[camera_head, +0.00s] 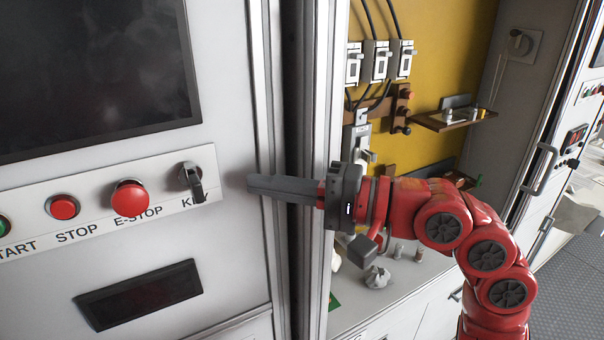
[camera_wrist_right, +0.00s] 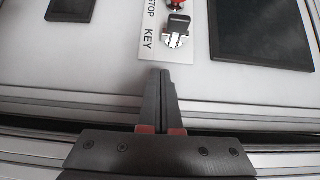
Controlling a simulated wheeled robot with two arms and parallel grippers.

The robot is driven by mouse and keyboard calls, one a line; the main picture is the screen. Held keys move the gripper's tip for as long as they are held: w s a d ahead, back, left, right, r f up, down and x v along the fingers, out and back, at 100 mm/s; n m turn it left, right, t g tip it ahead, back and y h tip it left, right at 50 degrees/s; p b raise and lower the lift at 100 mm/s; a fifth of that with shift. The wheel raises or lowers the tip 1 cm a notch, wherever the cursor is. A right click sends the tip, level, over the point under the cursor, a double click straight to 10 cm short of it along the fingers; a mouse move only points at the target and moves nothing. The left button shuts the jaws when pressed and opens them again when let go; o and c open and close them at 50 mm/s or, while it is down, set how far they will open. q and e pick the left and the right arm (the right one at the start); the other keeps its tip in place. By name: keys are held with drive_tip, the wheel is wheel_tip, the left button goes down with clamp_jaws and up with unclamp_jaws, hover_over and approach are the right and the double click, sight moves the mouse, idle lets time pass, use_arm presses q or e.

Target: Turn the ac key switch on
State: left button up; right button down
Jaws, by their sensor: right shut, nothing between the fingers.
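The key switch (camera_head: 192,180) sits at the right end of the labelled strip on the white cabinet front, with a dark key handle pointing downward in the head view. It also shows in the right wrist view (camera_wrist_right: 176,28), above the fingertips, beside the word KEY. My right gripper (camera_head: 252,185) is shut and empty, to the right of the key switch and apart from it. In the right wrist view its closed fingers (camera_wrist_right: 160,74) point toward the key switch, with a gap between. My left gripper is not in view.
The red E-STOP button (camera_head: 130,198) and the red STOP button (camera_head: 63,207) are left of the key. A dark screen (camera_head: 95,75) is above and a dark display (camera_head: 140,294) below. An open bay with a yellow panel (camera_head: 440,65) lies behind my right arm.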

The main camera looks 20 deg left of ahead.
drive_tip(key=s+a+p, duration=0.1)
drive_tip(key=a, duration=0.1)
drive_tip(key=s+a+p, duration=0.1)
drive_tip(key=shift+s+a+r, duration=0.1)
drive_tip(key=shift+a, duration=0.25)
drive_tip(key=shift+s+a+p, duration=0.35)
drive_tip(key=shift+s, duration=0.2)
